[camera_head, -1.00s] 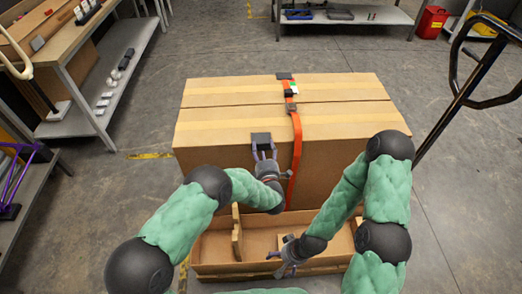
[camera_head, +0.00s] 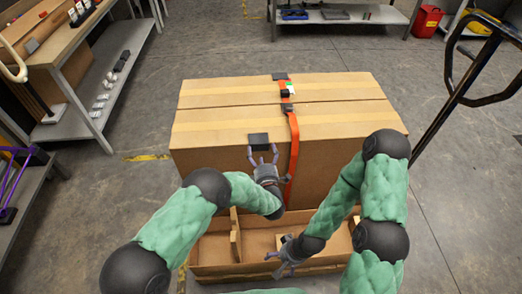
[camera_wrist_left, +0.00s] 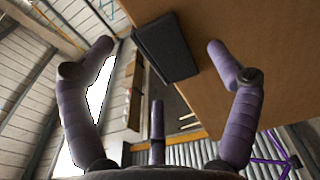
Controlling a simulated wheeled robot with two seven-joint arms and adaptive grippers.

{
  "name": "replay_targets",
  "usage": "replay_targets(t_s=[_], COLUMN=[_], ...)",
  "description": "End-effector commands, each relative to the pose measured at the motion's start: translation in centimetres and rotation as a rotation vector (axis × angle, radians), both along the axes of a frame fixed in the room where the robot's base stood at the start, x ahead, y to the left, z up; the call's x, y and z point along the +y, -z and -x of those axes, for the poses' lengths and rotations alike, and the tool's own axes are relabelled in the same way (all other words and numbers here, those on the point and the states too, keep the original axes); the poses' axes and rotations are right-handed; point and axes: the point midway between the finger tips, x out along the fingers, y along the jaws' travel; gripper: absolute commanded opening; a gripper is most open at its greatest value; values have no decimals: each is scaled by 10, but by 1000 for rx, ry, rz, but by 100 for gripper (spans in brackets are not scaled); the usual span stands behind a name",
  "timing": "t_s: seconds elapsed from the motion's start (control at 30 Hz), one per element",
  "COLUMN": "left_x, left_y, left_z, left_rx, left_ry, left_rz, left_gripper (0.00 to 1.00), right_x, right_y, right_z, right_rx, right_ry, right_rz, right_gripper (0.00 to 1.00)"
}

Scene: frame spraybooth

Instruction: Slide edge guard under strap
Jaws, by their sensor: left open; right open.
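A black edge guard (camera_head: 259,142) sits on the front top edge of the big cardboard box (camera_head: 220,127), left of the orange strap (camera_head: 295,150) with a gap between them. The strap runs over the box top and down its front. My left gripper (camera_head: 262,152) is open just in front of and below the guard. In the left wrist view the guard (camera_wrist_left: 165,47) lies beyond the spread fingers (camera_wrist_left: 155,60), seemingly held by none. My right gripper (camera_head: 275,258) is open and empty over the low open carton (camera_head: 215,268).
A dark buckle (camera_head: 287,107) and a dark piece at the far edge (camera_head: 280,76) lie along the strap. The low carton with wooden dividers stands before the box. A cart handle (camera_head: 450,100) rises at right; a shelf (camera_head: 125,75) stands at left.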

Motion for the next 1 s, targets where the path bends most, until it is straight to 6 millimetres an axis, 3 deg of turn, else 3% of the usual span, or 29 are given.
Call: replay_targets(t_s=[0.3,0.5,0.7,1.0], left_x=[-6,-7,-8,-3], left_y=[0,0,0,6], left_z=[63,91,102,99], left_rx=[0,0,0,34], left_ry=[4,2,0,7], left_rz=[0,0,0,-28], left_gripper=[89,89,89,89], right_x=[0,0,0,0], right_y=[0,0,0,-1], right_z=[0,0,0,0], right_rx=[0,0,0,0], right_ry=[0,0,0,0], right_rz=[0,0,0,0], right_gripper=[89,89,89,89])
